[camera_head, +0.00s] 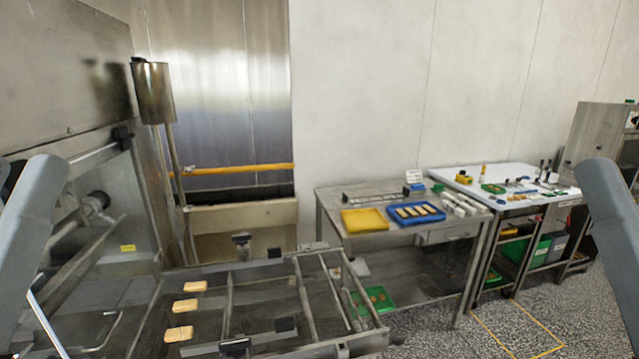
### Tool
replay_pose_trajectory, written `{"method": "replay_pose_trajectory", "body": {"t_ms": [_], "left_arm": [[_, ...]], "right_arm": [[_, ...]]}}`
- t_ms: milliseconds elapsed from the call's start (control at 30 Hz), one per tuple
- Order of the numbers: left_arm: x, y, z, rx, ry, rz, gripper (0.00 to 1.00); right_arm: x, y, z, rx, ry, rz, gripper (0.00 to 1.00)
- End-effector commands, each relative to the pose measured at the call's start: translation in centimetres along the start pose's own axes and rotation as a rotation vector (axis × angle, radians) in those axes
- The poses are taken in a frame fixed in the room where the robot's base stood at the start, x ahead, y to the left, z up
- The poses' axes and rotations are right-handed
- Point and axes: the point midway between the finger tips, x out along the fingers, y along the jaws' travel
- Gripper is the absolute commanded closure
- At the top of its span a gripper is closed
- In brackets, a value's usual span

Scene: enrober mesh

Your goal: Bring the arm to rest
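My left arm shows as a grey link at the left edge of the head view, and my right arm as a grey link at the right edge. Neither gripper is in the picture, so I cannot see whether they are open or shut. No object is seen in contact with either arm.
A metal conveyor frame (228,310) stands in front, with tan bars (179,334) in a row on its left. A steel table (330,205) behind holds a yellow tray (364,220) and a blue tray (398,222). A white-topped table (520,175) with small items stands at right.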

Motion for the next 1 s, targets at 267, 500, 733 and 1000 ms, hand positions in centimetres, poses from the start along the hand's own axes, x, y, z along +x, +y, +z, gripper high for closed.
{"method": "replay_pose_trajectory", "body": {"t_ms": [267, 500, 733, 1000], "left_arm": [[8.8, -0.1, -8.3, 0.007, 0.005, -0.003, 0.55], [17.4, -0.1, -16.3, 0.009, 0.005, -0.004, 0.55], [24.8, -0.1, -23.2, 0.01, 0.005, -0.004, 0.55], [27.4, -0.1, -25.6, 0.01, 0.004, -0.005, 0.55]], "right_arm": [[8.8, 0.0, -8.5, 0.0, 0.007, 0.0, 0.5], [17.4, 0.1, -16.5, 0.0, 0.007, 0.0, 0.5], [24.8, 0.1, -23.4, 0.0, 0.007, 0.0, 0.5], [27.4, 0.1, -25.8, 0.0, 0.006, 0.0, 0.5]]}}
